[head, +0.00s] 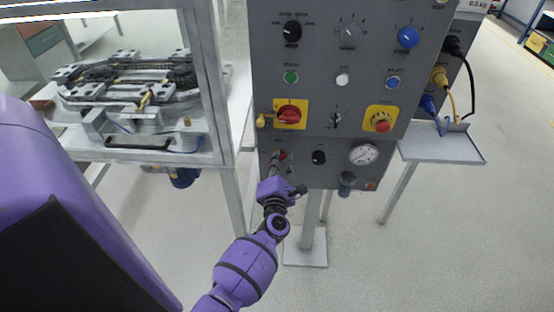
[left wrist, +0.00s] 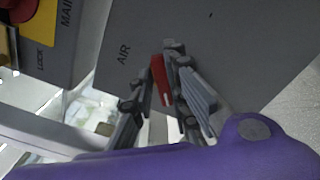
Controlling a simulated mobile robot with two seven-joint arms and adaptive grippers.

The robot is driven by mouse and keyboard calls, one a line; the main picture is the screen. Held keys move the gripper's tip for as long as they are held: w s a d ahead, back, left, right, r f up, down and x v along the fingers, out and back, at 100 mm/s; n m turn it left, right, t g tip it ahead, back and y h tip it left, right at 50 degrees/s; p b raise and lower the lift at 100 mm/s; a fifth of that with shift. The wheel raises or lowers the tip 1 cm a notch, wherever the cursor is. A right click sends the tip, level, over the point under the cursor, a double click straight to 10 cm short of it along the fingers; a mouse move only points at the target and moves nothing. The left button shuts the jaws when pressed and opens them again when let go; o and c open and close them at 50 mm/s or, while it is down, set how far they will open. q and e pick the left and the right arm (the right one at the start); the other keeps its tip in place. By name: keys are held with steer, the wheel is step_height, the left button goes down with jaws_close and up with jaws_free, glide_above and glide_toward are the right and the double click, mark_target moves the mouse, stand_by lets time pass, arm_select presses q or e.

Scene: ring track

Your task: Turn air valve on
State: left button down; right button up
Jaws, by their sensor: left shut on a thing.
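The air valve shows as a small red handle (left wrist: 158,75) beside the printed word AIR in the left wrist view. In the head view its red part (head: 282,155) is at the lower left of the grey control panel (head: 345,95), mostly hidden by my gripper. My left gripper (head: 277,162) reaches up to the panel from below. In the left wrist view its two fingers (left wrist: 163,88) lie on either side of the red handle, shut on it. My right gripper is not in view.
Just above the valve are a red main switch (head: 289,114) on a yellow plate and a small yellow lock (head: 265,120). A black knob (head: 319,157) and a pressure gauge (head: 363,154) are to the right. A framed ring track (head: 130,90) stands at left. Floor below is open.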

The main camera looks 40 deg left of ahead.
arm_select(q)
steer(key=m, duration=0.2)
steer(key=m+p, duration=0.1)
steer(key=shift+w+d+f+m, duration=0.1)
steer(key=shift+d+f+m, duration=0.05)
steer(key=shift+d+m, duration=0.25)
steer(key=m, duration=0.1)
steer(key=m+p, duration=0.1)
steer(key=m, duration=0.1)
steer(key=shift+f+m, duration=0.3)
steer(key=shift+f, duration=0.2)
steer(key=c, duration=1.9)
jaws_free()
steer(key=shift+o, duration=0.5)
steer(key=shift+a, duration=0.1)
steer(key=shift+r, duration=0.25)
steer(key=v, duration=1.2)
